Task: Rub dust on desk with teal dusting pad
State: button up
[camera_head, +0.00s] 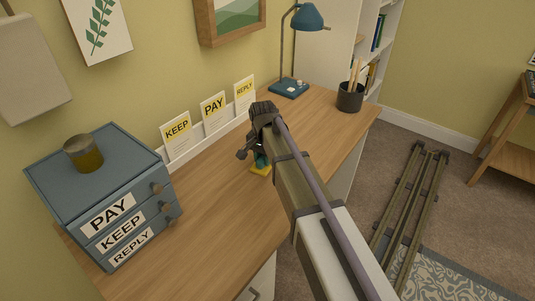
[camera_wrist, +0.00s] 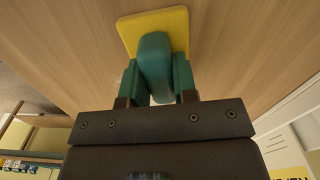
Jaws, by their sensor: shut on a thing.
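The dusting pad has a teal handle and a yellow base (camera_head: 261,169); in the wrist view its teal handle (camera_wrist: 155,68) stands between my fingers and its yellow base (camera_wrist: 130,31) lies beyond them. My gripper (camera_wrist: 155,82) is shut on the handle. In the head view my gripper (camera_head: 259,156) is partly hidden by my arm, over the middle of the wooden desk (camera_head: 215,205). The yellow base is at or very near the desk top; I cannot tell whether it touches. I cannot make out dust clearly in either view.
A blue drawer box (camera_head: 95,175) labelled PAY, KEEP and REPLY stands at the left, with a jar (camera_head: 83,154) on it. KEEP, PAY and REPLY cards (camera_head: 213,113) line the wall. A lamp (camera_head: 289,88) and pencil cup (camera_head: 350,97) stand farther back. Desk between is bare.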

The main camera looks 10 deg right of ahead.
aim_at(271, 170)
jog(key=shift+s+d, duration=0.55)
jog(key=shift+w+d, duration=1.1)
jog(key=shift+w, duration=0.15)
jog(key=shift+w+d, duration=2.1)
jog(key=shift+w, duration=0.15)
jog(key=shift+w+d, duration=2.05)
jog(key=shift+w, duration=0.15)
jog(key=shift+c, duration=0.3)
jog(key=shift+s+d+f, duration=0.15)
jog(key=shift+s+d, duration=0.4)
jog(key=shift+s, duration=0.15)
jog(key=shift+s+a, duration=0.1)
jog(key=shift+c, duration=0.4)
jog(key=shift+s+a, duration=3.9)
jog(key=shift+s, duration=0.1)
jog(key=shift+s+a+f, duration=0.1)
jog(key=shift+s+a, duration=1.15)
jog(key=shift+s, duration=0.2)
